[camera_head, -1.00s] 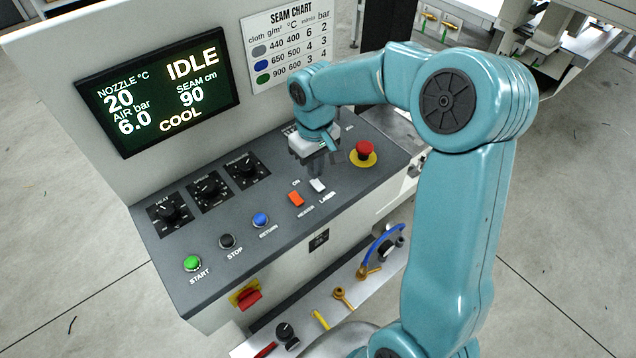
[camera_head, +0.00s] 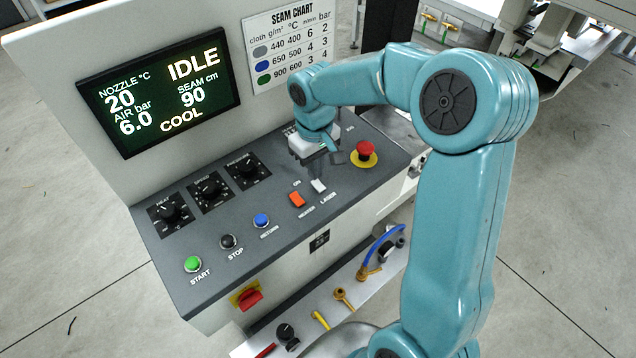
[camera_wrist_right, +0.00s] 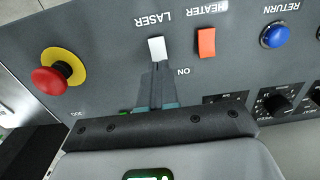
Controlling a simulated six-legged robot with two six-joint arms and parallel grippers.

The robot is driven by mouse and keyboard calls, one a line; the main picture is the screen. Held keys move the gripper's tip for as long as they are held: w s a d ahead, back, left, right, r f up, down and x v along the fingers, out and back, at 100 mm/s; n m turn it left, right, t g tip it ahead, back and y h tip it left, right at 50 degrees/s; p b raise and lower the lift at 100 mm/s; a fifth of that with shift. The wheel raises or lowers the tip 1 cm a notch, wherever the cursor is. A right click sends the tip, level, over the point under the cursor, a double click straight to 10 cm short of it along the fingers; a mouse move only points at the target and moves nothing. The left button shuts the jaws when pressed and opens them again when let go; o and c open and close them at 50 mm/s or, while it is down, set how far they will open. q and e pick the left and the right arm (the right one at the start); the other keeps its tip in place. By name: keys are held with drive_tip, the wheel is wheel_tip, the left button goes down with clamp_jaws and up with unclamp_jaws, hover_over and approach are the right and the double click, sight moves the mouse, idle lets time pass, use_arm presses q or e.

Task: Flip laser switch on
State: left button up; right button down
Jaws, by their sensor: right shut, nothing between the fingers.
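The laser switch is a small white rocker (camera_head: 318,186) on the sloping grey control panel (camera_head: 215,255), beside the orange heater switch (camera_head: 297,199). In the right wrist view the white switch (camera_wrist_right: 157,48) sits by the LASER label, with the orange switch (camera_wrist_right: 206,42) next to it. My right gripper (camera_head: 337,158) is over the panel, behind the white switch. In the wrist view its fingers (camera_wrist_right: 156,72) are together and empty, with the tips close to the switch's near end. I cannot tell whether they touch it. My left gripper is not in view.
A red emergency button (camera_head: 365,150) on a yellow base is right of the gripper. Black dials (camera_head: 208,188) and green, black and blue buttons (camera_head: 261,220) lie left. The screen (camera_head: 160,92) reads IDLE. A seam chart (camera_head: 290,48) stands behind.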

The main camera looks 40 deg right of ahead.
drive_tip(key=shift+f+b, duration=0.8)
drive_tip(key=shift+f, duration=0.25)
idle(0.9)
drive_tip(key=shift+r, duration=0.1)
wheel_tip(320, 180, up, 7)
drive_tip(key=p, duration=0.5)
idle(0.5)
